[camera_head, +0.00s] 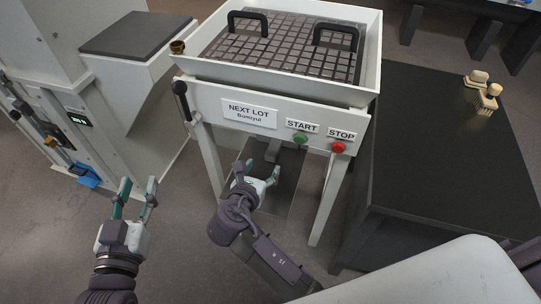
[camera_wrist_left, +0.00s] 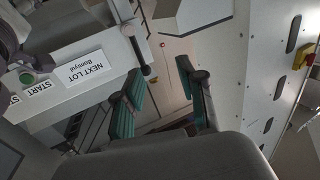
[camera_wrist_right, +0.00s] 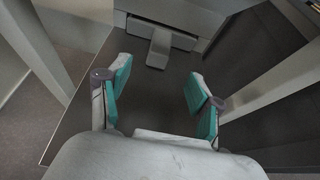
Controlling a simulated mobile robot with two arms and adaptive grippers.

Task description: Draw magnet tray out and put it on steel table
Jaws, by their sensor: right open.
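A white stand (camera_head: 285,75) has a panel with a green START button (camera_head: 300,138) and a red STOP button (camera_head: 338,147). Under its panel a grey tab-like handle (camera_head: 272,152) hangs down; it also shows in the right wrist view (camera_wrist_right: 158,48). It appears to be the front of the magnet tray, whose body is hidden under the stand. My right gripper (camera_head: 262,175) is open and empty, below and in front of this handle, fingers pointing towards it, not touching. My left gripper (camera_head: 136,188) is open and empty, left of the stand. The dark table (camera_head: 450,130), apparently the steel table, stands right.
A dark grid with two black handles (camera_head: 282,45) lies in the stand's top. The stand's white legs (camera_head: 328,200) flank my right gripper. Small tan objects (camera_head: 484,92) sit at the table's far right; most of its top is clear. A white machine (camera_head: 130,60) stands left.

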